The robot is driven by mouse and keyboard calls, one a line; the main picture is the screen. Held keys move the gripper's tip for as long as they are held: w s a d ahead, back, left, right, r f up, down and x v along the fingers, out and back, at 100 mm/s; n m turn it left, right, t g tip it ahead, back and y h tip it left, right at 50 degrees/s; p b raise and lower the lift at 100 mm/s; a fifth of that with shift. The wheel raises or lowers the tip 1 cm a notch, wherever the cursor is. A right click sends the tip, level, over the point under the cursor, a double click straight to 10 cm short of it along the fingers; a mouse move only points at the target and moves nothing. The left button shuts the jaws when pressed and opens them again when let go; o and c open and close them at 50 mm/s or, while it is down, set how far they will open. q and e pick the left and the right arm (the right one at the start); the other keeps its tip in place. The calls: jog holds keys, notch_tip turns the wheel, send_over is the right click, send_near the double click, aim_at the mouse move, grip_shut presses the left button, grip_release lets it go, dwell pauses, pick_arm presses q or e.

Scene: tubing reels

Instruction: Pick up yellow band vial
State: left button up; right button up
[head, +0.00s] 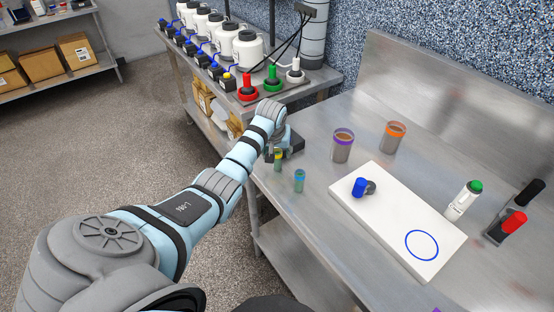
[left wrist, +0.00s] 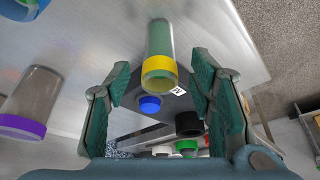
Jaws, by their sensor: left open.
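The yellow band vial (head: 278,161), greenish and clear, stands on the steel table near its left edge. In the left wrist view, the yellow band vial (left wrist: 159,62) shows centred between the fingers of my left gripper (left wrist: 160,72), with visible gaps on both sides. My left gripper (head: 281,149) is open and empty, low over the table at the vial; the head view partly hides its fingers. A similar vial with a blue band (head: 299,181) stands just to the right and nearer. My right gripper is in neither view.
A dark block (head: 297,142) lies behind the vial. A purple-banded jar (head: 342,146) and an orange-banded jar (head: 393,138) stand to the right. Bare table lies around the blue-banded vial.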

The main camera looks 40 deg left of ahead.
pick_arm(q)
jog(key=shift+w+a+f, duration=0.15)
jog(key=shift+w+f, duration=0.15)
jog(key=shift+f, duration=0.35)
grip_shut()
jog(key=shift+r, duration=0.15)
